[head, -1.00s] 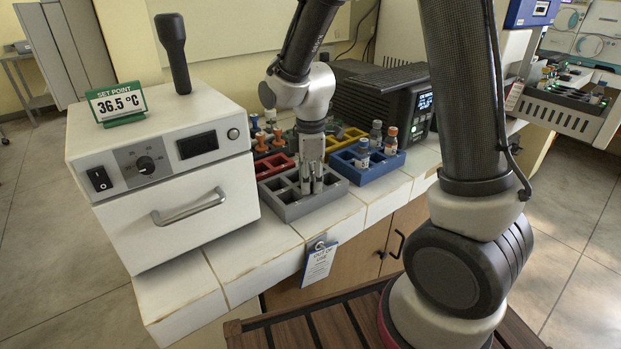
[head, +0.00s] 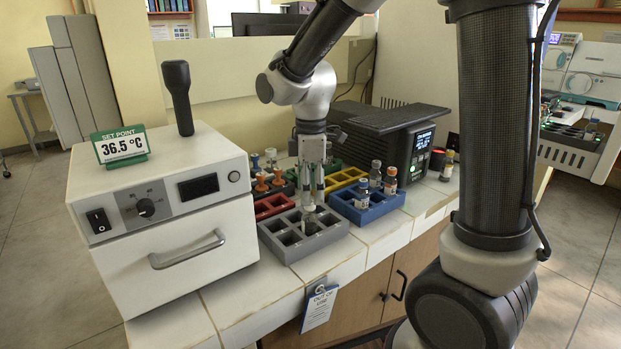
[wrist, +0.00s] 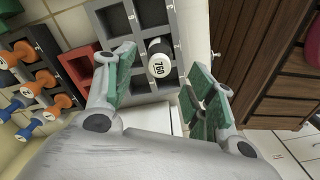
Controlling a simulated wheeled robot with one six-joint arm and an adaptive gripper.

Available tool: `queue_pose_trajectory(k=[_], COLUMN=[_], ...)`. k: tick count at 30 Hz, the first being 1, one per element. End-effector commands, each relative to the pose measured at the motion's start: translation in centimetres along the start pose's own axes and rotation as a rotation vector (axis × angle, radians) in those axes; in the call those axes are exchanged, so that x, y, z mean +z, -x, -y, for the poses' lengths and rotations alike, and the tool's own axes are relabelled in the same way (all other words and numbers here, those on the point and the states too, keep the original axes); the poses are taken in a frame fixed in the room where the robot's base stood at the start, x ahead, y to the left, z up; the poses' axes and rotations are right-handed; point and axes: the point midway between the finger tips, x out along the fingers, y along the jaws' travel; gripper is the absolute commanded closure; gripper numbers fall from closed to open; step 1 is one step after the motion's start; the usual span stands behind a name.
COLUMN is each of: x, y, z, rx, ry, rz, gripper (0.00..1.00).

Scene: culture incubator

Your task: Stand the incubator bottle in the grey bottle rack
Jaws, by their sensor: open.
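A small bottle with a white cap marked 760 (wrist: 159,62) stands in one compartment of the grey bottle rack (wrist: 182,45). In the head view the bottle (head: 309,226) shows low in the grey rack (head: 290,257), in its right half; its other compartments look empty. My gripper (head: 312,186) is above the rack, pointing down, over the bottle. In the wrist view my gripper's (wrist: 163,92) green-padded fingers are spread wide to either side, apart from the bottle, with nothing between them. The white incubator (head: 185,240) is at the left with its door shut.
Red (head: 272,206), yellow (head: 345,180) and green racks stand behind, with orange- and blue-topped items nearby. A black device (head: 402,140) stands at the back right. An "out of use" tag (head: 319,308) hangs at the bench front.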

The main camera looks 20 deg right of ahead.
Motion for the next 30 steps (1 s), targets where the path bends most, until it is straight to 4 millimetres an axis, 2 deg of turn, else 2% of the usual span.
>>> queue_pose_trajectory(k=[3,10,14,17,22,24,27,30], x=[0.0,0.0,1.4,4.6,11.5,13.8,16.2,17.6], y=[1.9,3.2,4.3,6.5,10.0,10.7,11.0,10.9], z=[0.0,0.0,0.6,2.1,7.2,9.4,12.3,14.2], rx=[0.002,0.000,0.020,0.062,0.153,0.185,0.220,0.241], ry=[0.000,-0.001,-0.078,-0.257,-0.707,-0.885,-1.098,-1.246], rz=[-0.001,0.000,-0.014,-0.046,-0.138,-0.182,-0.239,-0.283], gripper=[0.45,0.45,0.45,0.45,0.45,0.45,0.45,0.45])
